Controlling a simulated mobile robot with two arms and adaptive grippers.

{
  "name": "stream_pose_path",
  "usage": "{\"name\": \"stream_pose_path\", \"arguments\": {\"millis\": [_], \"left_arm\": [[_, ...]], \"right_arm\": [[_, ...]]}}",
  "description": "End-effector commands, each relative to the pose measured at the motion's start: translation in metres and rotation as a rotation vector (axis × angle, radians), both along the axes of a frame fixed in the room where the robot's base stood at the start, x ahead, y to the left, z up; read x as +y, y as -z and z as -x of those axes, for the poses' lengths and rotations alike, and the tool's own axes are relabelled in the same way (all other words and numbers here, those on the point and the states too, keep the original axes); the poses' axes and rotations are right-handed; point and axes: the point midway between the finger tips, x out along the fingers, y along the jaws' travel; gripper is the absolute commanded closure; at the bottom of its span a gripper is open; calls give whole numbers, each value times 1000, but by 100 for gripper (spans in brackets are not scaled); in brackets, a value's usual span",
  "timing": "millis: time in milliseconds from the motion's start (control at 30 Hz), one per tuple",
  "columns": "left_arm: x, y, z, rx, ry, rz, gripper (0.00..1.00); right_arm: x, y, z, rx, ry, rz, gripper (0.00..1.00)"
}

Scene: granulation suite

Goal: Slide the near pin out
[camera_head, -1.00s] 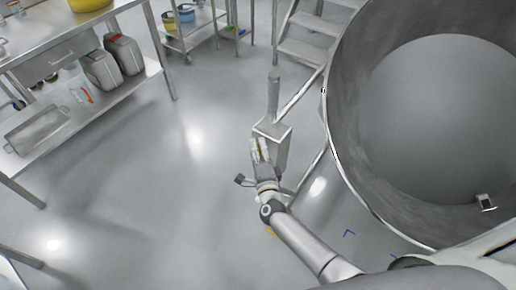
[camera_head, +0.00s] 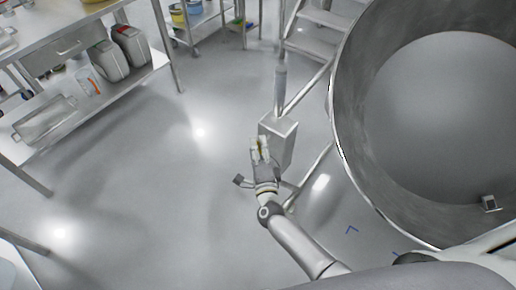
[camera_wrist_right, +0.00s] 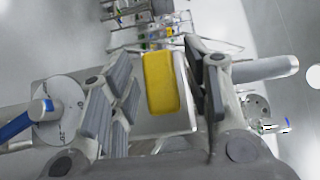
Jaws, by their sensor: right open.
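My right gripper (camera_head: 260,151) is open beside a grey box on an upright post (camera_head: 280,88). The box (camera_head: 281,142) has a pale top and stands left of the big steel vessel. In the right wrist view a yellow block (camera_wrist_right: 162,82) lies between the spread fingers of my right gripper (camera_wrist_right: 160,100), with gaps on both sides. It may be the grip of the near pin; I cannot tell. In the head view only a small bit of yellow shows at the fingertips. The pin's shaft is not clearly visible.
The big open steel vessel (camera_head: 340,135) fills the right side. Metal steps (camera_head: 312,40) stand behind the post. A steel table with a lower shelf (camera_head: 105,97) holding grey canisters (camera_head: 130,45) is at the left. The floor (camera_head: 150,190) between is clear.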

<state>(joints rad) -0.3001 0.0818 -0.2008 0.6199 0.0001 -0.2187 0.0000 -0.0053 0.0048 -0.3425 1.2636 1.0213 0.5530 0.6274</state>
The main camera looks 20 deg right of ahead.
Motion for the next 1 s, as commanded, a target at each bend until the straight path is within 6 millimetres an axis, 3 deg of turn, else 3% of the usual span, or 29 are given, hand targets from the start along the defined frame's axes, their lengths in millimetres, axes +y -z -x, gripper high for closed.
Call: {"name": "stream_pose_path", "arguments": {"millis": [167,600,800,1000], "left_arm": [[0,0,0,0,-1,0,60],[-1,0,0,1,-1,1,60],[-1,0,0,1,-1,1,60],[-1,0,0,1,-1,1,60]], "right_arm": [[2,1,17,3,0,1,55],[13,1,101,3,-1,0,55],[15,1,118,2,-1,0,55],[15,0,119,1,-1,0,55]]}}
